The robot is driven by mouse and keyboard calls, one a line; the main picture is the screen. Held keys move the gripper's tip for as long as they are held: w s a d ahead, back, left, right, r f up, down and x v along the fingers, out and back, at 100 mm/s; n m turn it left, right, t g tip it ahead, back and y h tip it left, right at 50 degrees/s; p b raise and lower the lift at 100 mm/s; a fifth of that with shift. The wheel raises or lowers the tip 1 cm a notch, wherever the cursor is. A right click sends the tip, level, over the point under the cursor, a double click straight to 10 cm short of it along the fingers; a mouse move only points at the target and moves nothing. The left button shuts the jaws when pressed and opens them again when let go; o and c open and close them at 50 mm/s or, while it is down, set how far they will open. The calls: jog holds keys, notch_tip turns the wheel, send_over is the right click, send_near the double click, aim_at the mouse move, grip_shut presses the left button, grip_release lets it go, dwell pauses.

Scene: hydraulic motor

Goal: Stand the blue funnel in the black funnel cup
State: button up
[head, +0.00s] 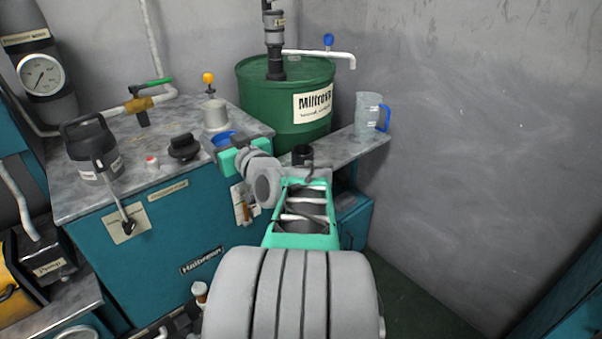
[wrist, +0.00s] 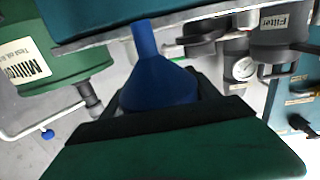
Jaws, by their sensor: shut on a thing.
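The blue funnel (wrist: 160,82) is held in my gripper (wrist: 160,108) in the wrist view. Its wide part sits between the dark jaws and its narrow spout points to the top of that picture. In the head view only a bit of the blue funnel (head: 226,138) shows beside my gripper (head: 232,149), above the front right part of the teal cabinet's top. The black funnel cup (head: 302,155) stands on the grey shelf to the right, apart from the funnel and in front of the green drum. My arm hides the area just below the cup.
The green drum (head: 285,105) stands behind the shelf (head: 345,151). A clear jug with a blue handle (head: 369,112) stands at the shelf's right. A grey cylinder (head: 216,115), a black cap (head: 183,147) and a black-handled can (head: 92,148) stand on the cabinet top (head: 85,200).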

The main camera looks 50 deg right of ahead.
jog(key=s+d+m+g+h+b, duration=0.1)
jog(key=s+d+m+h, duration=0.15)
jog(key=d, duration=0.55)
jog(key=s+d+m+g+h+b, duration=0.1)
jog(key=s+d+h, duration=0.25)
jog(key=d, duration=0.35)
jog(key=shift+y, duration=0.5)
jog(key=w+d+f+b, duration=0.1)
jog(key=d+f, duration=0.3)
jog(key=w+d+f+b, duration=0.1)
jog(key=w+d+f, duration=0.1)
jog(key=d+f, duration=0.2)
jog(key=w+d+f+b, duration=0.1)
jog(key=d+f+b, duration=0.1)
jog(key=d+f, duration=0.2)
jog(key=shift+w+d+f, duration=0.2)
jog(key=shift+d+f, duration=0.05)
jog(key=shift+d, duration=0.05)
jog(key=o, duration=1.5)
jog(key=shift+c, duration=0.2)
jog(key=p+v, duration=0.1)
jog(key=v, duration=1.1)
jog(key=shift+a, duration=0.1)
